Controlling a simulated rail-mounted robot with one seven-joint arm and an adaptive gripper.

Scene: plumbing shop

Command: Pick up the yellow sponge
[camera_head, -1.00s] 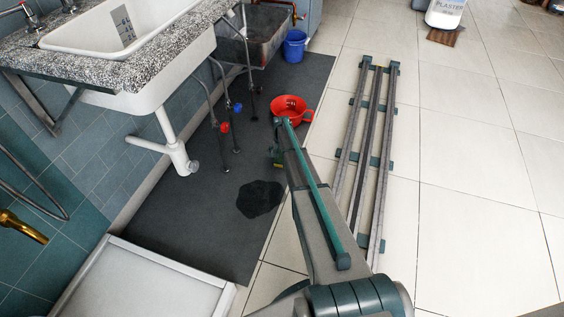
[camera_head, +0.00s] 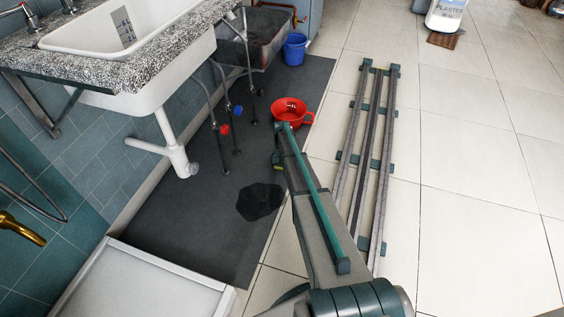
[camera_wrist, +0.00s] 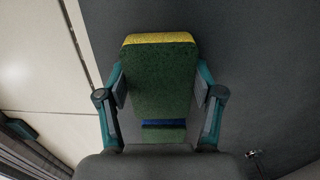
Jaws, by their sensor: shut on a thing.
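The yellow sponge (camera_wrist: 160,39) shows in the wrist view as a block with a yellow far edge, a broad dark green face and a blue stripe near its close end. My gripper (camera_wrist: 160,88) is shut on it, with one finger pad against each long side.
The red basin (camera_head: 304,121) sits on the dark mat (camera_head: 170,218), just beyond my gripper. A dark wet patch (camera_head: 259,201) lies to the left of my arm. Standing pipes with a red and a blue tap (camera_head: 224,129) rise near the sink (camera_head: 170,75). A blue bucket (camera_head: 295,49) stands farther back.

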